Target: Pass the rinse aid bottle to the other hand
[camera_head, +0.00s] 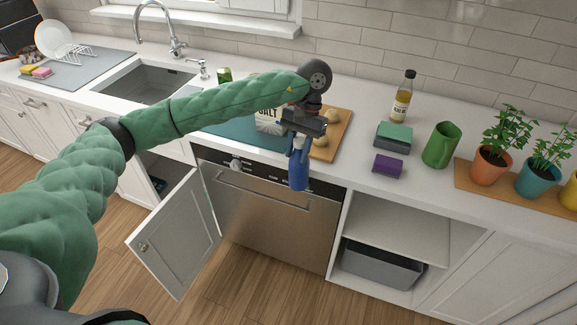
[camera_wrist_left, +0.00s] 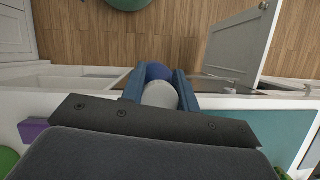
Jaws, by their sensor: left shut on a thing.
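The rinse aid bottle (camera_head: 299,168) is blue and hangs roughly upright below my left gripper (camera_head: 300,138), in front of the counter edge and the dishwasher. My left gripper is shut on the bottle's upper part. In the left wrist view, the bottle's pale top and blue body (camera_wrist_left: 159,92) sit between the two fingers of the left gripper (camera_wrist_left: 161,98). My right gripper is not in either view.
An open cabinet door (camera_head: 177,235) juts out at the left of the dishwasher (camera_head: 270,215). A purple sponge (camera_head: 388,166), a green pitcher (camera_head: 442,145) and potted plants (camera_head: 491,165) stand on the counter. An open shelf holds a grey bin (camera_head: 383,265).

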